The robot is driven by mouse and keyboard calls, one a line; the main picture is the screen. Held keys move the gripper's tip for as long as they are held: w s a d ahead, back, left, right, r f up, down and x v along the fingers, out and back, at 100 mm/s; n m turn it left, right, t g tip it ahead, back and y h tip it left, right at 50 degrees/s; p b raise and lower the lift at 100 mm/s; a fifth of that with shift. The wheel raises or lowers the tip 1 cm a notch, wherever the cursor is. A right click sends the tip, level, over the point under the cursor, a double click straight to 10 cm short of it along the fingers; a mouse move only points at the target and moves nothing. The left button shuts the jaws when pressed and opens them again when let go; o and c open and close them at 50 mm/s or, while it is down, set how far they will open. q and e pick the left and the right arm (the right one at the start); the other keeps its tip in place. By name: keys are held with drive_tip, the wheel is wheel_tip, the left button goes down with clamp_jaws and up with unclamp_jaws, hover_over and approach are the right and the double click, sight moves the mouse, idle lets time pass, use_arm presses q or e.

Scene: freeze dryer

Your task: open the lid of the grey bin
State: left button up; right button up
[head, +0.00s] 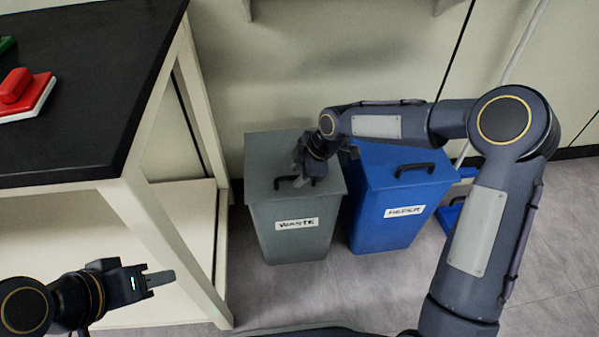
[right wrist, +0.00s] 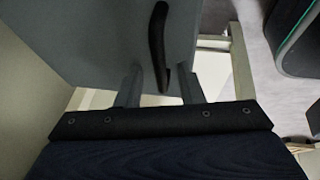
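The grey bin (head: 290,225), labelled WASTE, stands on the floor with its lid (head: 267,160) down. A black handle (head: 283,183) sits near the lid's front edge; it also shows in the right wrist view (right wrist: 157,42). My right gripper (head: 303,175) is over the lid at the handle and partly covers it. In the right wrist view its two fingers (right wrist: 161,90) are apart, and the handle's end appears between them; I cannot tell whether they touch it. My left gripper (head: 160,280) is at the lower left, away from the bin, seen side-on.
A blue bin (head: 385,229) labelled PAPER stands close on the right of the grey bin. A black-topped bench (head: 85,85) with a cream frame is on the left, holding a red object (head: 20,88). The wall is behind the bins. Grey floor is clear in front.

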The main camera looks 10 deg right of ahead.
clamp_jaws()
drive_tip(key=w+r+g+p, duration=0.4)
drive_tip(key=w+r+p, duration=0.4)
drive_tip(key=r+p, duration=0.4)
drive_tip(key=p, duration=0.5)
drive_tip(key=shift+w+d+r+m+p, duration=0.15)
drive_tip(key=shift+w+r+m+p, duration=0.2)
drive_tip(key=shift+w+r+m, duration=0.05)
drive_tip(key=shift+f, duration=0.1)
unclamp_jaws()
drive_tip(key=shift+w+f, duration=0.1)
drive_tip(key=shift+w, duration=0.05)
